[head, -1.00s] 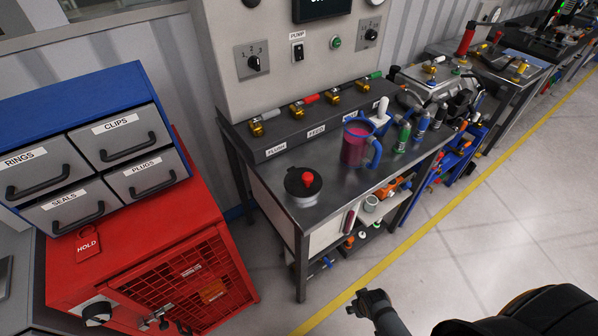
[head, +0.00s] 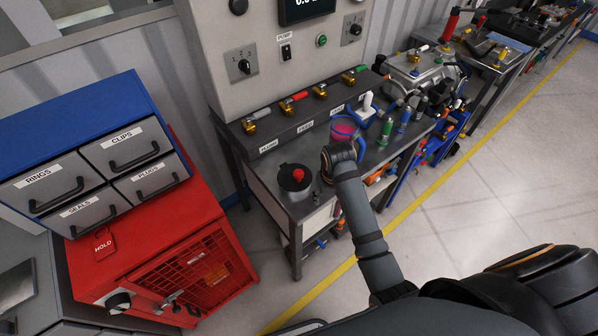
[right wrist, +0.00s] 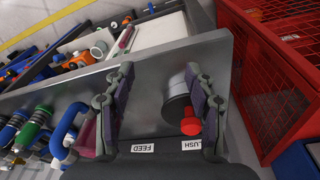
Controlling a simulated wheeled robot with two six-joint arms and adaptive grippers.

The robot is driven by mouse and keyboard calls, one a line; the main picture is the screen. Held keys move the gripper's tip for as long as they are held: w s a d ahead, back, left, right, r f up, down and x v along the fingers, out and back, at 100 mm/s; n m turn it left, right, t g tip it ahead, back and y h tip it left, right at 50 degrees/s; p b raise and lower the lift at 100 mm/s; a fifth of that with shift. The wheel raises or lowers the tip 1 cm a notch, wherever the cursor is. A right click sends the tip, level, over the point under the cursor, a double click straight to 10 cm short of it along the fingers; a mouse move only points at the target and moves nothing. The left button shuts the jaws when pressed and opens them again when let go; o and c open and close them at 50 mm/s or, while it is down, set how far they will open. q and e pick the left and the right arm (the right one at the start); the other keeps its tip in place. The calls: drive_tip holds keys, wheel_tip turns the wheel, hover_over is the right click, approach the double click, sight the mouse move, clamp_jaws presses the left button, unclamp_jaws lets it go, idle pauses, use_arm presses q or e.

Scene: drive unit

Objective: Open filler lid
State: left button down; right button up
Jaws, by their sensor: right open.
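A round black lid (head: 290,181) with a red knob (head: 298,174) sits at the near left end of the steel bench, and it looks closed. In the right wrist view, the red knob (right wrist: 190,122) and the grey filler body (right wrist: 177,97) show beside the right-hand finger, which partly hides them. My right gripper (head: 340,153) is over the bench, to the right of the lid and in front of the pitcher. In the right wrist view its two fingers (right wrist: 158,75) are spread with nothing gripped. My left gripper is not in view.
A pitcher (head: 343,127) of pink liquid with a blue handle stands behind my right gripper. Green and blue bottles (head: 403,121) stand further right. A valve ledge (head: 262,136) runs behind. A red cabinet (head: 150,250) stands left of the bench. The floor in front is clear.

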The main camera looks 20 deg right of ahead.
wheel_tip(320, 180, up, 8)
drive_tip(key=g, duration=0.2)
hover_over(299, 173)
drive_tip(key=shift+w+n+y, duration=0.1)
drive_tip(key=shift+n+y, duration=0.2)
drive_tip(key=shift+n, duration=0.1)
drive_tip(key=shift+r, duration=0.25)
drive_tip(key=shift+f, duration=0.25)
wheel_tip(299, 173, down, 10)
drive_tip(key=shift+p, duration=1.15)
clamp_jaws()
